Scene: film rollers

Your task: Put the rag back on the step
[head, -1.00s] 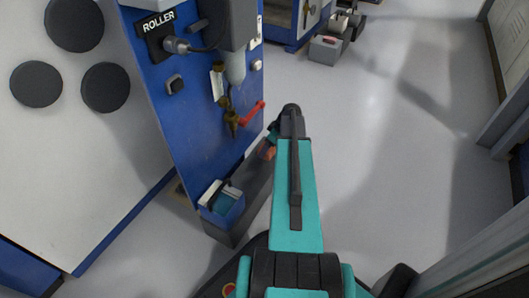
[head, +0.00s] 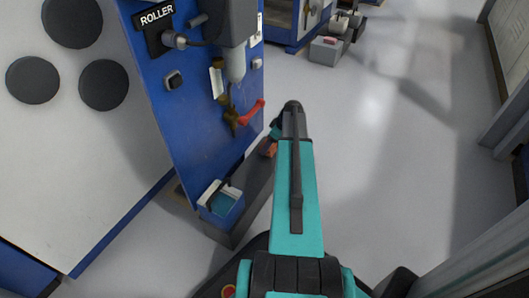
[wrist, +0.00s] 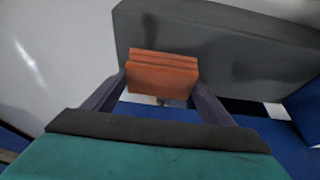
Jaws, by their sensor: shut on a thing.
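The rag, a folded orange-red cloth (wrist: 162,75), is between my two gripper fingers in the wrist view. My gripper (wrist: 160,84) is shut on it. The rag also shows in the head view (head: 267,148), just left of my arm, which hides part of my gripper. The step is a long dark grey block (head: 238,217) at the foot of the blue roller panel. In the wrist view the step (wrist: 235,48) fills the upper part, behind the rag. I cannot tell whether the rag touches the step.
A blue box with a white rim (head: 221,203) sits at the step's near end. The blue panel (head: 190,110) rises beside it, with a red-handled valve (head: 250,113). A grey toolbox (head: 326,50) stands on the floor farther back. The floor to the right is clear.

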